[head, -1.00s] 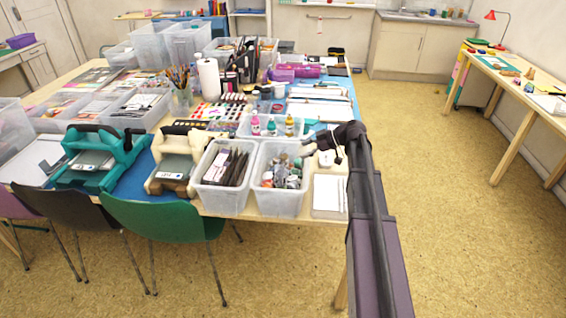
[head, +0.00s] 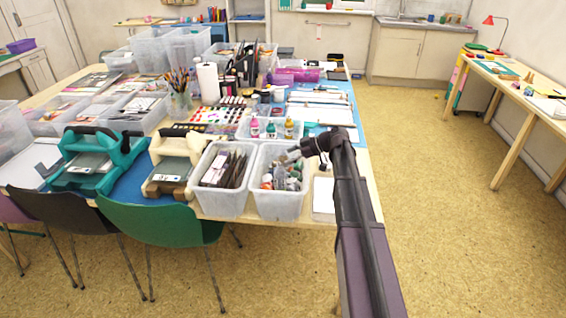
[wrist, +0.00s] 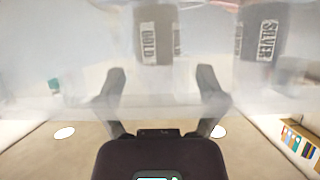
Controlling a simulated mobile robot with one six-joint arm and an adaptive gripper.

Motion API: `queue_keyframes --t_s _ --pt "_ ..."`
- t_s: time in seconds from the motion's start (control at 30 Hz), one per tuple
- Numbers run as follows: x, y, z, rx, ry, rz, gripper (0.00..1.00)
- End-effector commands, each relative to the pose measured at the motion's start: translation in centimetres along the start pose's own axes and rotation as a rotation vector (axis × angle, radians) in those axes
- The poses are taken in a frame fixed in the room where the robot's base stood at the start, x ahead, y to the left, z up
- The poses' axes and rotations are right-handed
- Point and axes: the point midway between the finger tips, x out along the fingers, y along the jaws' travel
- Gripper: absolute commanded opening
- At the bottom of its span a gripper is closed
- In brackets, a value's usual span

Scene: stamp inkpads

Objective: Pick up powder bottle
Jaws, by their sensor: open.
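In the wrist view my gripper (wrist: 162,75) is open, with its two dark fingers apart and nothing between them. Two dark bottles with pale labels show beyond the fingers, blurred by a cloudy, see-through surface: one marked GOLD (wrist: 152,42) and one marked SILVER (wrist: 260,42). In the head view my gripper (head: 288,156) is at the clear bin (head: 283,207) of mixed bottles and jars, over its back part. I cannot tell which of the bottles in that bin are the gold and silver ones. My gripper hides part of the bin's contents.
A second clear bin (head: 221,204) with dark packets stands to the left. Behind is a low clear bin (head: 262,139) with pink, teal and yellow bottles. A white pad (head: 323,197) lies to the right. Open floor (head: 450,220) lies right of the table.

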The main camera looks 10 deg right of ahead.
Motion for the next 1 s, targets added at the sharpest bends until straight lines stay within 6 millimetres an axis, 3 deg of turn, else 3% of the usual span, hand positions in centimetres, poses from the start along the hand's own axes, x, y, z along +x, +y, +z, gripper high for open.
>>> queue_keyframes --t_s 0.2,0.37,0.97,1.0 --pt "2.8 0.1 -0.1 -0.001 0.0 -0.001 0.9" --pt "4.0 0.1 -0.3 -0.001 0.0 -0.002 0.9" --pt "4.1 0.1 -0.4 -0.001 0.0 -0.002 0.9" --pt "4.1 0.1 -0.4 -0.001 0.0 -0.002 0.78"
